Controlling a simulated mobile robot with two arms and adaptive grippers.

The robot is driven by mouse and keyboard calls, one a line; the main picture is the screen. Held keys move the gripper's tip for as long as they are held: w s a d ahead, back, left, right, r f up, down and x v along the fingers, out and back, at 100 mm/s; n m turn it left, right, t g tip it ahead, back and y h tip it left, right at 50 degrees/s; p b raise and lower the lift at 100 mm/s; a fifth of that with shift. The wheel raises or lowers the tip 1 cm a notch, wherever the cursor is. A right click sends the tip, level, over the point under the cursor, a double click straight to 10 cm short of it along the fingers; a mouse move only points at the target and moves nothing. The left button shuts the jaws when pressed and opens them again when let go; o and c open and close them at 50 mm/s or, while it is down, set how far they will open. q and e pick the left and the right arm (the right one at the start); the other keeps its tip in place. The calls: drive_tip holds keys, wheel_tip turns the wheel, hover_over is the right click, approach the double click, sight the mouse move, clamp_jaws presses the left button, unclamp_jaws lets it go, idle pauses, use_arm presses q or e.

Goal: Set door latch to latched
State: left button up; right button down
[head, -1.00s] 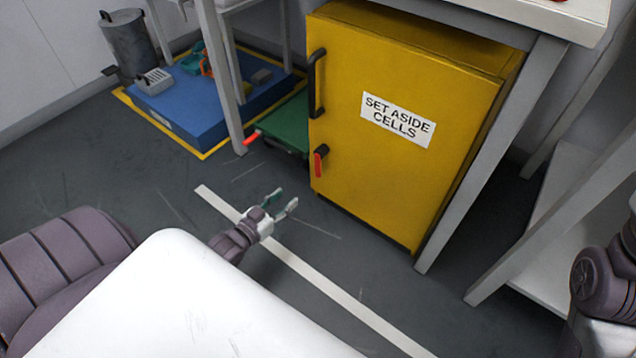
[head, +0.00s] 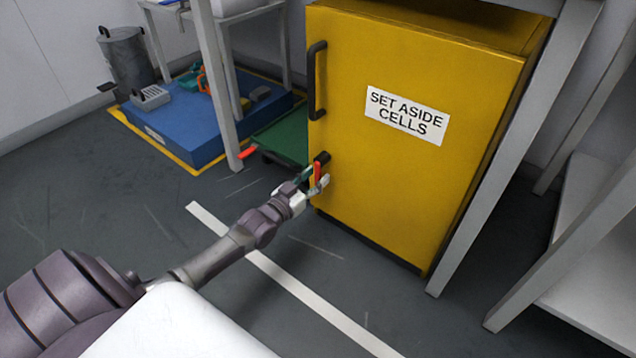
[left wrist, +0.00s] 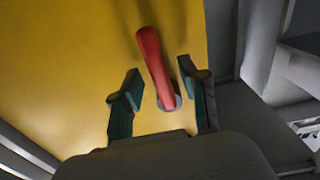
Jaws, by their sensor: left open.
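The yellow cabinet door (head: 400,170) is closed and carries a "SET ASIDE CELLS" label (head: 407,115). The red latch handle (head: 317,174) with its black mount is low on the door's left edge, roughly upright in the head view. My left gripper (head: 312,180) is open at the handle, one finger on each side. In the left wrist view the red handle (left wrist: 154,65) stands between the two fingers (left wrist: 158,88), slightly tilted, with no clear contact on either side. My right gripper is not in view.
A black door pull (head: 317,80) is above the latch. A table leg (head: 505,150) stands close to the cabinet's right side. A green platform (head: 280,140) and a blue pallet (head: 195,125) lie to the left. Floor in front is clear.

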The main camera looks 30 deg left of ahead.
use_arm(q)
drive_tip(key=shift+w, duration=0.8)
clamp_jaws()
